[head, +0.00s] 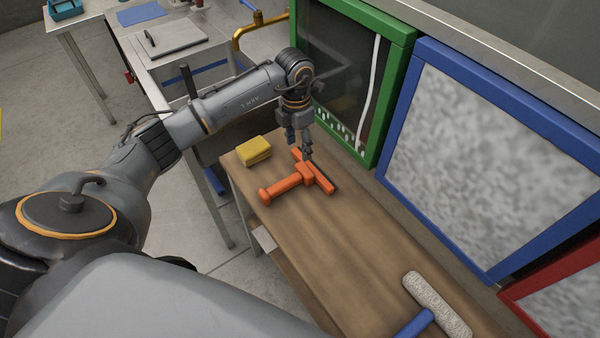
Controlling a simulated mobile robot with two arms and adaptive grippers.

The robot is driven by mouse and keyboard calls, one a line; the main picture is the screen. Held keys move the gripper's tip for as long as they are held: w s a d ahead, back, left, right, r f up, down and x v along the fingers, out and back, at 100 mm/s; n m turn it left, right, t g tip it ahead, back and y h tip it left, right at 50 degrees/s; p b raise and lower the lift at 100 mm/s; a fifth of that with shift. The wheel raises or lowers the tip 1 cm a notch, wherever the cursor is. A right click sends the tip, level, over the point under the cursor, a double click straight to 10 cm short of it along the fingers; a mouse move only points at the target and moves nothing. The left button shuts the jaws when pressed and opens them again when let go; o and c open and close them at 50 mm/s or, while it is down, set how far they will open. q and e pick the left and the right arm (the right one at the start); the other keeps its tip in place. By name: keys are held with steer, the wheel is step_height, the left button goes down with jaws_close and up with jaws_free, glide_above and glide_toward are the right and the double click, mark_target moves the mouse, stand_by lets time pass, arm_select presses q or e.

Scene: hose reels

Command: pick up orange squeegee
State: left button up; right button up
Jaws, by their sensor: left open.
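The orange squeegee (287,186) lies flat on the wooden table (330,260). Its handle points to the lower left and its crosswise head is at the right end. My left gripper (300,152) points down over the far end of the squeegee's head, with its fingers apart. The fingertips overlap the head's far end in the picture; I cannot tell whether they touch it. My right gripper is not in view.
A yellow sponge (254,151) lies left of the gripper. A roller with a blue handle (436,302) lies at the near right. Green (398,100), blue (404,120) and red (515,298) framed panels stand along the right side. The table's middle is clear.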

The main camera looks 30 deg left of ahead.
arm_select(q)
steer(key=b, duration=0.5)
glide_above(297, 175)
steer(key=f, duration=0.7)
steer(key=shift+a+f, duration=0.25)
steer(key=shift+f, duration=0.1)
steer(key=f+b, duration=0.2)
steer(key=f, duration=0.1)
steer(key=f+b, duration=0.1)
steer(key=f, duration=0.1)
steer(key=shift+d+f+b, duration=0.15)
steer(key=shift+d+b, duration=0.1)
steer(key=shift+b, duration=0.1)
steer(key=shift+f, duration=0.4)
steer(key=shift+r, duration=0.1)
steer(key=shift+c, duration=0.2)
jaws_close()
